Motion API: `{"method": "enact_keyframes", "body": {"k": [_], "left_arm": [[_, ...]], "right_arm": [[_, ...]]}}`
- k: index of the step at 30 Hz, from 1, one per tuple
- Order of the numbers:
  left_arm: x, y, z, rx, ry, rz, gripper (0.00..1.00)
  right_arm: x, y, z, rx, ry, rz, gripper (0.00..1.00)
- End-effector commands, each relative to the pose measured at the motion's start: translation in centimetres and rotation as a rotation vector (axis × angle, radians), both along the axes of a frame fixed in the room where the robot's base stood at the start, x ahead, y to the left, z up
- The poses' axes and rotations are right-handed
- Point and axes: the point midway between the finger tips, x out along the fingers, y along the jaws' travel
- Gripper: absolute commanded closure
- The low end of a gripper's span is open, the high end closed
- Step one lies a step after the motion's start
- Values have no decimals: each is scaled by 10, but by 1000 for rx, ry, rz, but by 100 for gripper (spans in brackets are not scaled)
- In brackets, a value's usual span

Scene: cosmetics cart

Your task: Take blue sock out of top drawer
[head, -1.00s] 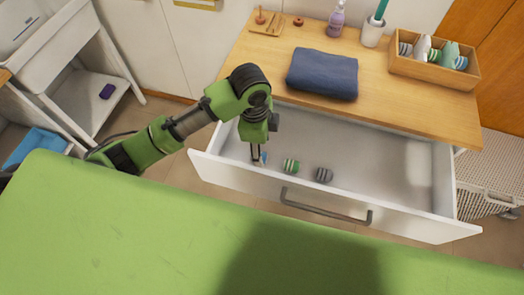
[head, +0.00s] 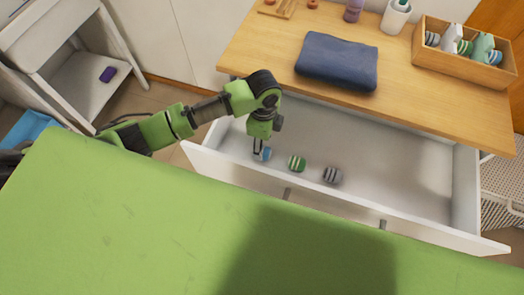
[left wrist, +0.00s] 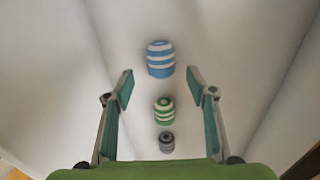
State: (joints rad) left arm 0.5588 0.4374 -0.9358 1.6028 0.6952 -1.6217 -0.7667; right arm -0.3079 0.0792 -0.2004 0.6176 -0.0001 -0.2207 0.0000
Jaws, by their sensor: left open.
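The white top drawer (head: 410,195) is pulled out below the wooden top. A blue-and-white striped rolled sock (head: 264,154) lies near its front left. In the left wrist view the blue sock (left wrist: 160,59) is beyond the fingertips, roughly centred between them. My left gripper (head: 258,149) reaches down into the drawer beside the sock, partly covering its left side in the head view. Its fingers are open and empty in the left wrist view (left wrist: 162,82). Whether they touch the sock is unclear. My right gripper is not in view.
A green striped sock (head: 297,163) and a grey striped sock (head: 333,175) lie right of the blue one. The drawer's right half is clear. A folded blue cloth (head: 337,61) and a wooden box (head: 464,62) of rolled socks stand on the top.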

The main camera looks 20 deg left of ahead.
Motion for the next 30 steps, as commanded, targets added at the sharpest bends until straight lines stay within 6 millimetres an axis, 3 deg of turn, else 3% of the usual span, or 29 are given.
{"method": "enact_keyframes", "body": {"k": [5,12,21,22,26,30], "left_arm": [[0,1,-14,0,2,1,49],[1,4,-48,0,2,0,49],[2,4,-55,-1,-1,-1,49],[2,4,-55,-1,-1,-1,51],[2,4,-54,-1,-1,-1,83],[2,4,-54,0,-1,0,84]], "right_arm": [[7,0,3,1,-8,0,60],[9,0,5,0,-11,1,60],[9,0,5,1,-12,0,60],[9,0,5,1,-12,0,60],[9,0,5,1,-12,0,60],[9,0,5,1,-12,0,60]]}}
